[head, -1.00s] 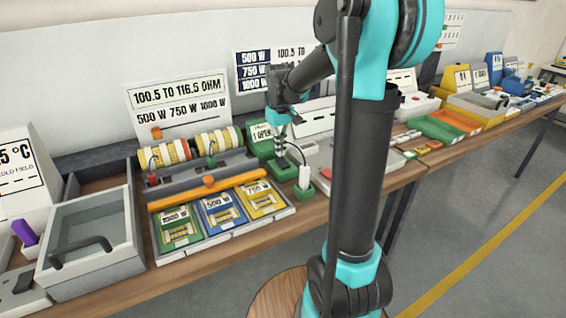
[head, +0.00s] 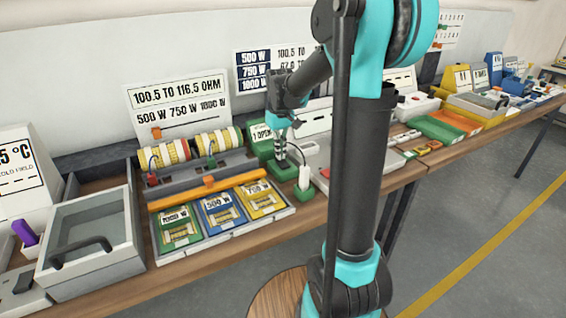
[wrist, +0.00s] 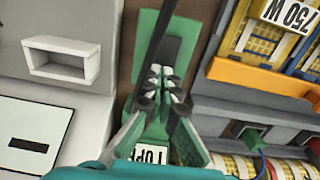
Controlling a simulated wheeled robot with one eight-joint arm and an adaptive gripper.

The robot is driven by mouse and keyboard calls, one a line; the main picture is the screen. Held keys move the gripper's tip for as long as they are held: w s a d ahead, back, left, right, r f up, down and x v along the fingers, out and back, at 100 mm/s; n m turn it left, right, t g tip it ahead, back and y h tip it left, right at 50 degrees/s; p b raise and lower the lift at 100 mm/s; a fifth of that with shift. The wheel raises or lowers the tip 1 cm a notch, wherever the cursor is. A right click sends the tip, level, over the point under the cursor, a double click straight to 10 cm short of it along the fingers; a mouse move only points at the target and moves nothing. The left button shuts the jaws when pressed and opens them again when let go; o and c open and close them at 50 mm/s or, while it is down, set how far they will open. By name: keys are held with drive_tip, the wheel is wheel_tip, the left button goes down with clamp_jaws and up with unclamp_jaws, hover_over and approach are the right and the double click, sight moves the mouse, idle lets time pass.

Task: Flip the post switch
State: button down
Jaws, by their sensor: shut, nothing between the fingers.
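A green unit (head: 262,150) with a white sign reading "1 OPEN" stands at the back of the bench, right of the yellow coils. It looks like the post switch; I cannot make out its lever. Part of its sign shows at the bottom of the wrist view (wrist: 148,150). My gripper (head: 281,162) points down just in front of this sign, over the unit's green base. In the wrist view my shut, empty fingertips (wrist: 160,72) appear in front of a green plate with a dark strip (wrist: 172,48). I cannot tell whether they touch it.
A white plug-like piece on a green base (head: 304,178) stands close on the right, with a cable. A grey tray with an orange bar (head: 208,182) and wattage cards lies left. A grey slotted block (wrist: 62,62) flanks my gripper in the wrist view.

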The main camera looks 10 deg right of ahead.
drive_tip(key=shift+f, duration=0.3)
drive_tip(key=shift+r, duration=3.5)
